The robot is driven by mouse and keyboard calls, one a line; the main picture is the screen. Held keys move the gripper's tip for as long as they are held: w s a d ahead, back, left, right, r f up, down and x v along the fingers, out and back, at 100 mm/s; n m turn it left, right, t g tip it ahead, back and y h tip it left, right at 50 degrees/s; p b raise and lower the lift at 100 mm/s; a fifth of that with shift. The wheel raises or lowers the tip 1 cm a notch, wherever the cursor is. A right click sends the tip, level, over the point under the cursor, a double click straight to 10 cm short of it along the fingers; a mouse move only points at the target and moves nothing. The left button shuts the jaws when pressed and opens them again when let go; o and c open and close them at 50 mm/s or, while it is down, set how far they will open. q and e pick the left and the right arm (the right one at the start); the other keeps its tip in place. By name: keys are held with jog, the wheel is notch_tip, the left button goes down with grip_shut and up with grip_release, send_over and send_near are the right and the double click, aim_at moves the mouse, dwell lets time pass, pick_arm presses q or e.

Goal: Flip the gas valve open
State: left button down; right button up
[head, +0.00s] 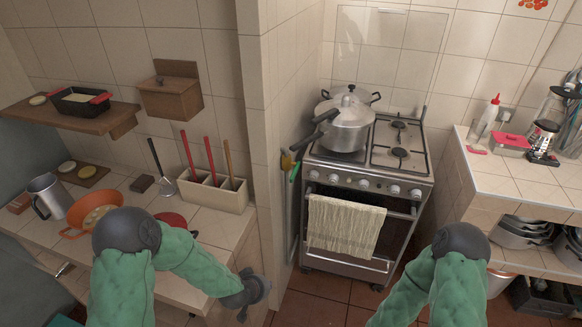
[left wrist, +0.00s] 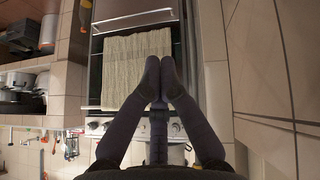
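The gas valve (head: 287,162) is a small yellow fitting on the tiled wall edge just left of the stove. A small green part (head: 294,172) hangs beside it, and its exact setting is too small to tell. I cannot make the valve out in the left wrist view. My left arm ends in a dark wrist at the lower middle of the head view, below and left of the valve and well apart from it. In the left wrist view my left gripper (left wrist: 160,78) has its fingertips together with nothing between them. My right gripper is out of view; only my right arm shows.
The stove (head: 376,188) carries metal pots (head: 346,125) with handles reaching left toward the valve. A towel (head: 345,226) hangs on the oven door. The left counter's tiled edge and wall (head: 262,110) stand between the utensil box (head: 212,190) and the stove. Floor before the stove is clear.

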pick_arm(q)
jog(key=w+d+r+m+t+p, duration=0.1)
jog(key=w+r, duration=0.4)
jog(key=r, duration=0.6)
jog(key=w+d+r+m+t+p, duration=0.1)
jog(key=w+r+t, duration=0.3)
jog(key=r, duration=0.7)
jog(key=w+d+r+t+p, duration=0.1)
jog(key=w+d+r+t, duration=0.1)
jog(key=w+r, duration=0.5)
notch_tip(320, 180, up, 5)
jog(key=shift+w+d+m+t+h+p, duration=0.15)
jog(key=shift+d+m+t+h+p, duration=0.2)
jog(key=shift+t, duration=0.25)
jog(key=b, duration=0.2)
send_over(291, 177)
notch_tip(291, 177, down, 3)
jog(key=shift+w+r, duration=0.1)
jog(key=shift+w, duration=0.05)
notch_tip(291, 177, down, 2)
jog(key=shift+f+b, duration=0.25)
jog(key=shift+b, duration=0.05)
jog(key=shift+f, duration=0.6)
